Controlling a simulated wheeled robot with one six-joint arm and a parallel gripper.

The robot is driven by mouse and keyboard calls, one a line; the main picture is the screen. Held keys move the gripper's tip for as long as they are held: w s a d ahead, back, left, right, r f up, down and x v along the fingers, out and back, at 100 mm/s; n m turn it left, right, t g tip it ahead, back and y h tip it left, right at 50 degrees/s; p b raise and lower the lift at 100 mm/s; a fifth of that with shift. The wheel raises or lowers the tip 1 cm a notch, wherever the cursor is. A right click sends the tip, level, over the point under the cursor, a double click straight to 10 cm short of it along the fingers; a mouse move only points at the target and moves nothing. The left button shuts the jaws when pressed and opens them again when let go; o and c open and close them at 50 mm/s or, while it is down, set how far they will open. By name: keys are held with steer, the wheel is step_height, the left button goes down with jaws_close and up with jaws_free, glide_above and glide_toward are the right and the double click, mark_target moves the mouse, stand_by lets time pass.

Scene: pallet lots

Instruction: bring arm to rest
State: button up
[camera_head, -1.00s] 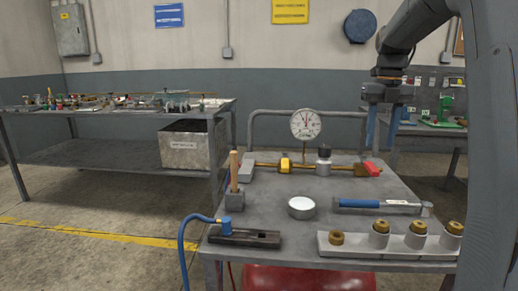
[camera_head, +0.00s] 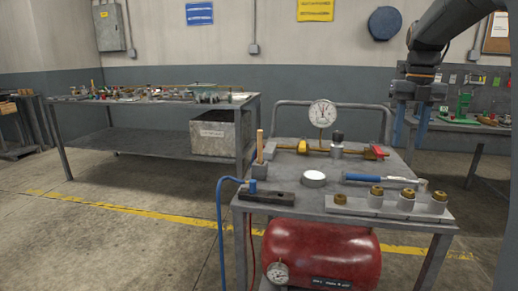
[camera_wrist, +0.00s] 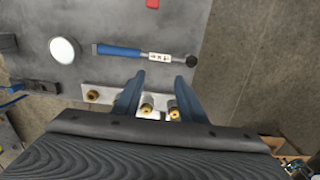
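My arm reaches in from the upper right of the head view. My gripper (camera_head: 410,135) points down with its two blue fingers apart and nothing between them. It hangs in the air at the right side of the grey cart (camera_head: 290,208). In the wrist view my gripper (camera_wrist: 160,78) is also open, with its fingers spread above the light rail (camera_wrist: 100,89) of brass-topped fittings. The fingers appear clear of both.
A red tank (camera_head: 325,252) sits below. A long workbench (camera_head: 150,103) stands behind left. Floor (camera_head: 120,230) at front left is clear.

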steer(key=s+a+f+n, duration=0.5)
steer(key=s+a+n, duration=0.3)
steer(key=a+n, duration=0.45)
steer(key=s+a+f+n, duration=0.4)
steer(key=s+a+n, duration=0.4)
steer(key=a+n, duration=0.5)
steer(key=s+a+f+n, duration=0.2)
steer(key=s+f+n, duration=0.2)
steer(key=s+n, duration=0.4)
steer(key=s+a+f+n, duration=0.3)
steer(key=s+f+n, duration=0.1)
steer(key=s+n, duration=0.4)
steer(key=d+r+m+p, duration=0.3)
steer(key=d+r+p, duration=0.5)
steer(key=p, duration=0.7)
steer(key=shift+w+d+r+p, duration=0.15)
steer(key=shift+w+d+p, duration=0.2)
steer(key=shift+w+p, duration=0.05)
